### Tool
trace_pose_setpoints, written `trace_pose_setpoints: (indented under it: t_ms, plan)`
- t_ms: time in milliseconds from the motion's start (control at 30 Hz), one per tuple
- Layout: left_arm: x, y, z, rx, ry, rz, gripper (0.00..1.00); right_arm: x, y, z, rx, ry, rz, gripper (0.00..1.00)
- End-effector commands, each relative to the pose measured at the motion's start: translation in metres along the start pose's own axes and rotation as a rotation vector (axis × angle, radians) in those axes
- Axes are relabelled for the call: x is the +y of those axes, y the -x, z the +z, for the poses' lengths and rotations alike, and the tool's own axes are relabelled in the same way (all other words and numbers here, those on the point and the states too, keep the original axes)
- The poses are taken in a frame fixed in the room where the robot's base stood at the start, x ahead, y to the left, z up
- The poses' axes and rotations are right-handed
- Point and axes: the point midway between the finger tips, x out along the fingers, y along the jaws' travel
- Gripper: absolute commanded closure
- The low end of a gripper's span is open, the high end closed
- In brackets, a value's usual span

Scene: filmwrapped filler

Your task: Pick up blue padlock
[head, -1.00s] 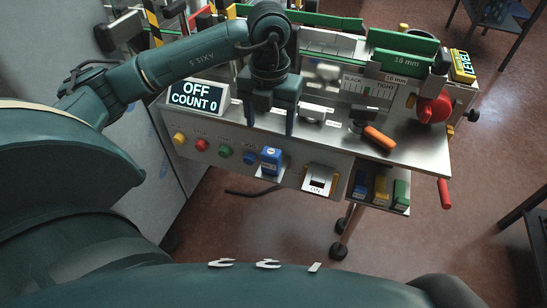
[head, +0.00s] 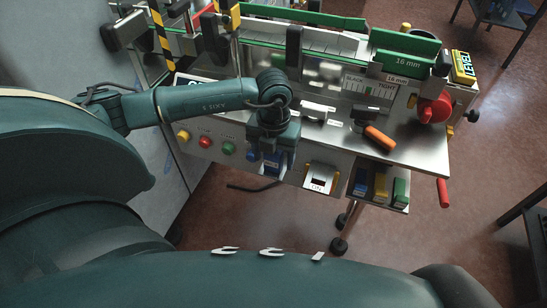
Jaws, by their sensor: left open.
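The blue padlock (head: 270,167) is a small blue block on the front control panel, next to the blue button. My left gripper (head: 271,170) has come down over it from above. Its fingers are open and appear to be on either side of the padlock. The gripper hides the padlock's top, and I cannot tell whether the fingers touch it. My right gripper is not in view.
Yellow, red and green buttons (head: 228,149) line the panel to the left, and a rocker switch (head: 320,178) is to the right. A small tray holds blue, yellow and green blocks (head: 381,185). An orange-handled tool (head: 379,137) lies on the steel top.

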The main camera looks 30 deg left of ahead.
Motion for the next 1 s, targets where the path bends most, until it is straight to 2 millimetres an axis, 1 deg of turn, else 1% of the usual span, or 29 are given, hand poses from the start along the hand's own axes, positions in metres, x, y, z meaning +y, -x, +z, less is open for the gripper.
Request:
trace_pose_setpoints:
  t_ms: [67,100,500,767,933,1000]
  plan:
    - [-0.0001,0.0,-0.0001,0.0,0.0,0.0,0.35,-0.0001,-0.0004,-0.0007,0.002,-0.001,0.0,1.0]
    - [-0.0001,0.0001,-0.0001,0.0,0.0,0.0,0.36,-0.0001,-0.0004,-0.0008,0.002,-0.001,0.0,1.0]
    - [-0.0001,0.0005,0.0,0.0,0.0,0.0,0.69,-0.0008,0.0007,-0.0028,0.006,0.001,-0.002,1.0]
    - [-0.0002,0.001,0.0002,-0.001,0.0,-0.001,0.9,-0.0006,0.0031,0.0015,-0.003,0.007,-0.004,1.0]
    - [-0.0002,0.0017,0.0004,-0.001,0.0,-0.001,0.91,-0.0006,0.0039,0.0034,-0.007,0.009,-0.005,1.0]
    - [-0.0004,0.0052,0.0008,-0.002,0.0,-0.002,0.91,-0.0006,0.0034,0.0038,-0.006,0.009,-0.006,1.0]
